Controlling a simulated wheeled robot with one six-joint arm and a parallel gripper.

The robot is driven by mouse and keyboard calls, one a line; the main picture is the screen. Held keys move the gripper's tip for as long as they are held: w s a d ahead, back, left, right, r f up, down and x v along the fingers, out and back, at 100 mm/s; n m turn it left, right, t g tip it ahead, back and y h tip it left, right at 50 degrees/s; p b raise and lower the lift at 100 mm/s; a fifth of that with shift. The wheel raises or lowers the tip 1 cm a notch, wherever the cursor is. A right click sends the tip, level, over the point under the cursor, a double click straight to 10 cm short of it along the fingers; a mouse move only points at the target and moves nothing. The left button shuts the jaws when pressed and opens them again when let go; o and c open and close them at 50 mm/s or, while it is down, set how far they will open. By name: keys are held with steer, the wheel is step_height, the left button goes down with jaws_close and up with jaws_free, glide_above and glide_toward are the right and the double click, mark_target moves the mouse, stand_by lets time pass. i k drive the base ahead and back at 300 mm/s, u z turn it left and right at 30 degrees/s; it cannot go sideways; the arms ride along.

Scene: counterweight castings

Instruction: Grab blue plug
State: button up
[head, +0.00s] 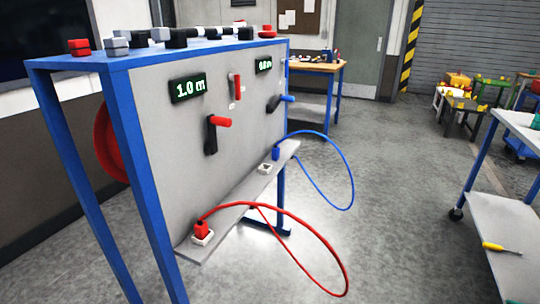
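The blue plug (276,153) stands upright on the narrow grey ledge (236,213) along the front of the blue-framed panel. A blue cable (353,180) loops from it out to the right and back under the ledge. A white socket block (265,168) sits on the ledge just left of the plug. I cannot tell whether the plug sits in a socket. A red plug (201,229) stands in a white socket block at the ledge's near end, with a red cable (330,256) looping right. My gripper is not in view.
The panel (170,125) carries red and blue handles and green displays. Several small blocks lie on its top. A grey cart (500,232) with a yellow-handled screwdriver (502,249) stands at right. A wooden workbench (318,66) stands behind. The floor between panel and cart is clear.

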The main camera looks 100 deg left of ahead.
mark_target(275, 151)
steer(key=u, duration=2.1)
steer(key=i, duration=2.7)
steer(key=u, duration=3)
